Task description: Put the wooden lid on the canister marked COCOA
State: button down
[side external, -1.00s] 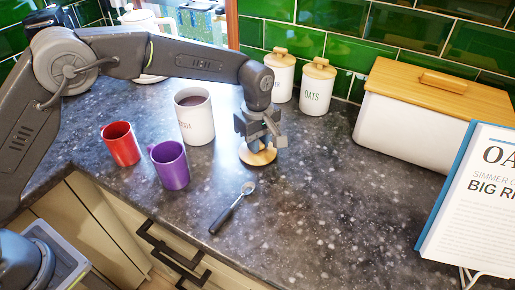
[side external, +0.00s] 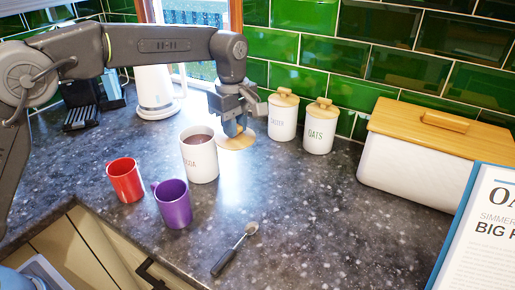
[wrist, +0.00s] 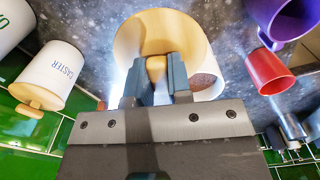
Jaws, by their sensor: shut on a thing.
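The open white canister (side external: 201,162) stands upright on the counter with brown contents near its rim. Its lettering is only partly readable, ending in "A". My gripper (side external: 238,129) is shut on the knob of the round wooden lid (side external: 236,142). The lid is held in the air at the canister's upper right, near rim height in the side view. In the wrist view the lid (wrist: 152,28) hides much of the canister's mouth, and some brown contents (wrist: 208,80) show beside it. I cannot tell whether lid and rim touch.
A red mug (side external: 125,180) and a purple mug (side external: 173,204) stand in front of the canister. Two lidded canisters, one marked OATS (side external: 320,130), stand behind right. A spoon (side external: 235,250) lies in front. A bread bin (side external: 410,160) is at right. The middle counter is clear.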

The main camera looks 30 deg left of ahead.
jog(key=s+a+r+n, duration=0.1)
jog(key=a+r, duration=0.3)
jog(key=a, duration=0.6)
jog(key=shift+s+a+r+n, duration=0.25)
jog(key=shift+s+n, duration=0.15)
jog(key=shift+n, duration=0.5)
jog(key=shift+f, duration=0.1)
jog(key=shift+d+f, duration=0.1)
jog(key=shift+f, duration=2.15)
jog(key=shift+f, duration=0.7)
jog(key=c, duration=1)
grip_release()
